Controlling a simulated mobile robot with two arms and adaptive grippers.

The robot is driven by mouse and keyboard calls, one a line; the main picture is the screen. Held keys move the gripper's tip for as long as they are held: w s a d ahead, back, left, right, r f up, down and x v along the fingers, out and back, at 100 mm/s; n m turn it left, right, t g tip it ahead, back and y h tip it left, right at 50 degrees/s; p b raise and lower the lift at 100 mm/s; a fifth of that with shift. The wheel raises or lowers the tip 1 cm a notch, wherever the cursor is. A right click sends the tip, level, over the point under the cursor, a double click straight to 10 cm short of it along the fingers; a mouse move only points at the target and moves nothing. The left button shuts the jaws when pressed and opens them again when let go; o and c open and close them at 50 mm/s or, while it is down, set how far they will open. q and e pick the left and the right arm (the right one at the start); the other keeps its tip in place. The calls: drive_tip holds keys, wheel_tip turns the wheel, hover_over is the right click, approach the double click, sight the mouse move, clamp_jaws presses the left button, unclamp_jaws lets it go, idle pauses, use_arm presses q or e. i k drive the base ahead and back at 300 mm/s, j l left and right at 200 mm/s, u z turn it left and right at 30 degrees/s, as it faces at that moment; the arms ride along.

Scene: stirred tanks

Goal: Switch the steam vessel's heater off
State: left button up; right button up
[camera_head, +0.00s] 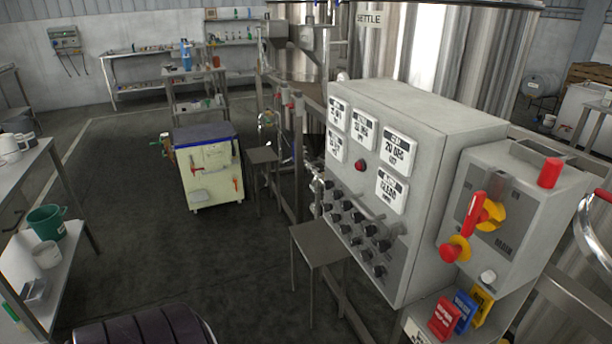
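A grey control cabinet (432,124) stands at the centre right. Its face carries several white display panels (399,152), a red round button or lamp (361,166) and rows of black knobs (358,228). The knob labels are too small to read, so I cannot tell which control is the steam vessel's heater or which vessel is the steam vessel. Neither of my grippers is in view.
Large steel tanks (425,50) stand behind the cabinet, one labelled SETTLE. A small grey stool (318,246) stands just in front of the cabinet. A cream cart (212,171) with a blue top is further back. The dark floor (150,255) at centre left is clear.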

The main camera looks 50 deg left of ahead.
sight(357, 241)
drive_tip(key=u, duration=1.35)
drive_tip(key=z, duration=0.45)
drive_tip(key=i+j+z, duration=0.15)
drive_tip(key=j+z, duration=0.65)
drive_tip(key=j, duration=0.15)
drive_tip(key=j+z, duration=0.4)
drive_tip(key=j, duration=0.15)
drive_tip(key=i, duration=0.05)
